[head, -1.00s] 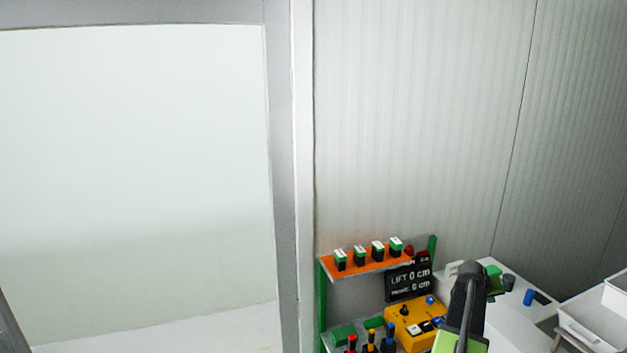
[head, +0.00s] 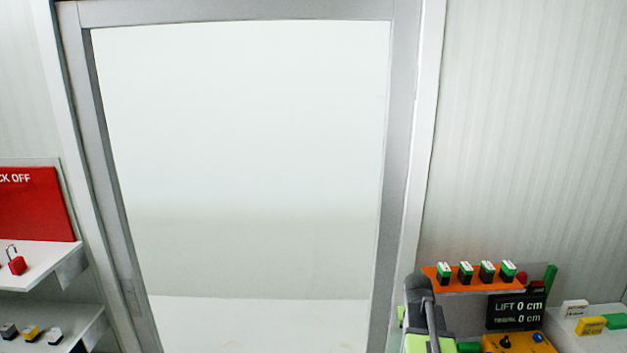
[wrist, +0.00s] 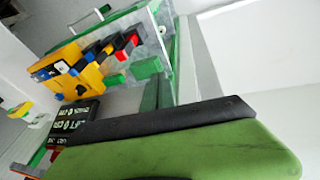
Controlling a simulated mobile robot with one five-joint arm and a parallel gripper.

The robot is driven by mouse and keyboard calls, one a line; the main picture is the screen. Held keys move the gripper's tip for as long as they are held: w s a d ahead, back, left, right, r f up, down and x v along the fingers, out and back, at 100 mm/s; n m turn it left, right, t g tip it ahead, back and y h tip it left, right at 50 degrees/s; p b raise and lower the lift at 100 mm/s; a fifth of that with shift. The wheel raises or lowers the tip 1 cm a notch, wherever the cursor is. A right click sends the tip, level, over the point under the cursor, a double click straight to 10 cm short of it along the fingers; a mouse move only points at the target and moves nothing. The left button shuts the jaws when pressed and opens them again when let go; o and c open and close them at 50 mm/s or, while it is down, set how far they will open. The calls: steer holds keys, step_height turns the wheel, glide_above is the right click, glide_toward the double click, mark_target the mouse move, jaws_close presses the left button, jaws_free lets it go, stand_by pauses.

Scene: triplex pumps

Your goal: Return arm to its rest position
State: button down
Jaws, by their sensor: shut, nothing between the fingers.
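My arm (head: 428,312), with a black rounded joint and a light green part, shows low in the head view, just left of the orange shelf. It is raised and folded close to me. In the wrist view the green and black body of my gripper (wrist: 180,140) fills the lower part of the picture. It is shut and holds nothing. Its fingertips are not clearly seen.
An orange shelf (head: 462,285) with several green-and-white blocks, a black lift display (head: 515,311) and a yellow control box (head: 518,343) stand at lower right. A white shelf with a red padlock (head: 17,265) is at left. A large door (head: 240,160) fills the middle.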

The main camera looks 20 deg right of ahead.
steer(key=s+a+f+n+g+y, duration=0.1)
steer(key=s+a+n+g+y, duration=0.2)
steer(key=a, duration=2.9)
step_height(320, 180, down, 11)
steer(key=n+t+b, duration=0.1)
steer(key=b, duration=0.9)
steer(key=shift+s+a+b, duration=0.3)
steer(key=shift+s+a, duration=0.05)
steer(key=shift+s, duration=0.1)
steer(key=shift+d+r, duration=0.1)
steer(key=shift+d, duration=0.05)
